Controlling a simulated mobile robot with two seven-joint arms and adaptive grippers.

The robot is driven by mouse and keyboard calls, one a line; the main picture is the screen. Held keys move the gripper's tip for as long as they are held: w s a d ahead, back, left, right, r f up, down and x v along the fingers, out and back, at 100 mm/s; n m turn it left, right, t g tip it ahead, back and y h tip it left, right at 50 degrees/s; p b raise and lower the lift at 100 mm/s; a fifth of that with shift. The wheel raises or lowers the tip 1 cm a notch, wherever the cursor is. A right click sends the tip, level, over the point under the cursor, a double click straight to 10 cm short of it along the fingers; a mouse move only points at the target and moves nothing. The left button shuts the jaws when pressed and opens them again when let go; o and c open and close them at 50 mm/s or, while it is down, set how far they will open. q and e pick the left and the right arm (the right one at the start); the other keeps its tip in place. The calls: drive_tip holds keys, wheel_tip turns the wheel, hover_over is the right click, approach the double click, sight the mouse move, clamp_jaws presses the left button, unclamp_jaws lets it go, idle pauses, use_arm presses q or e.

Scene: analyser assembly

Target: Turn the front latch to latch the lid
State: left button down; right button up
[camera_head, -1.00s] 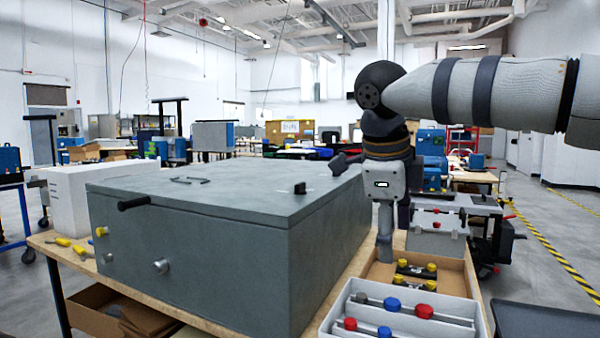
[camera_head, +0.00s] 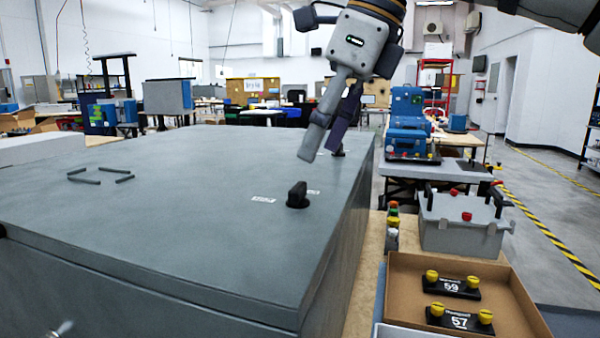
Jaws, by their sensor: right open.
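The large grey analyser box has a flat lid (camera_head: 150,220), which lies down on the body. The front latch, a small black knob (camera_head: 297,195), stands on the lid near its right edge, between two small white labels. A second dark latch (camera_head: 336,142) shows farther back, partly hidden behind my right gripper. My right gripper (camera_head: 322,150) is open and empty, above and behind the front latch, with its fingers pointing down and apart from the knob. My left gripper is out of view.
Thin dark handle pieces (camera_head: 100,176) are on the lid's left part. Right of the box, a cardboard tray (camera_head: 520,300) holds black parts with yellow knobs. A grey case (camera_head: 460,225) and small bottles (camera_head: 392,230) stand behind it. The space above the lid is mostly clear.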

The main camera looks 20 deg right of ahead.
sight(297, 185)
drive_tip(key=x, duration=0.6)
drive_tip(key=shift+w+f, duration=0.25)
drive_tip(key=c, duration=1.2)
drive_tip(key=shift+o, duration=0.2)
drive_tip(key=m+t+h, duration=0.1)
drive_tip(key=m, duration=0.3)
drive_tip(key=shift+s+a+m, duration=0.1)
drive_tip(key=shift+a+m, duration=0.05)
drive_tip(key=shift+m, duration=0.25)
drive_tip(key=m+t+h, duration=0.1)
drive_tip(key=m+h, duration=0.1)
drive_tip(key=m, duration=0.2)
drive_tip(key=shift+a+m, duration=0.1)
drive_tip(key=shift+m, duration=0.2)
drive_tip(key=m+h, duration=0.2)
drive_tip(key=m, duration=0.2)
drive_tip(key=shift+a, duration=0.1)
drive_tip(key=shift+a+m+g+h, duration=0.1)
drive_tip(key=shift+m+g+h, duration=0.2)
drive_tip(key=shift+m, duration=0.85)
drive_tip(key=shift+m+g+h, duration=0.1)
drive_tip(key=shift+m+h, duration=0.3)
drive_tip(key=shift+m, duration=0.75)
